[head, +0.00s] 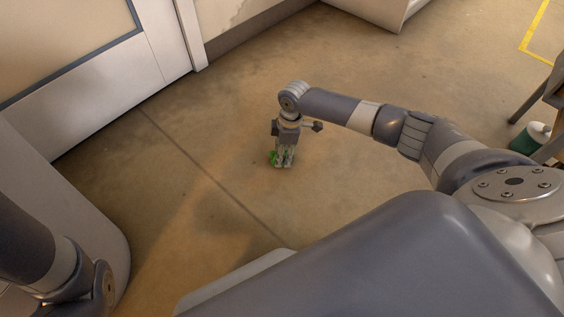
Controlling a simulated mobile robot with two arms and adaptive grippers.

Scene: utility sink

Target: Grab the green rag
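The green rag (273,157) shows as small bits of green at my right gripper's fingers, near the middle of the head view. Most of it is hidden by the fingers. My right gripper (283,160) points down at the floor, with its fingertips at the rag. The fingers are too small to tell whether they are closed on it or only around it. I cannot tell whether the rag touches the floor. My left arm shows only in part at the lower left, and its gripper is out of view.
A green bottle with a white top (531,137) stands at the right, beside dark legs of some furniture (545,95). A door (95,70) and wall bound the floor at the upper left. Concrete floor around my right gripper is clear. A yellow line (535,28) marks the upper right.

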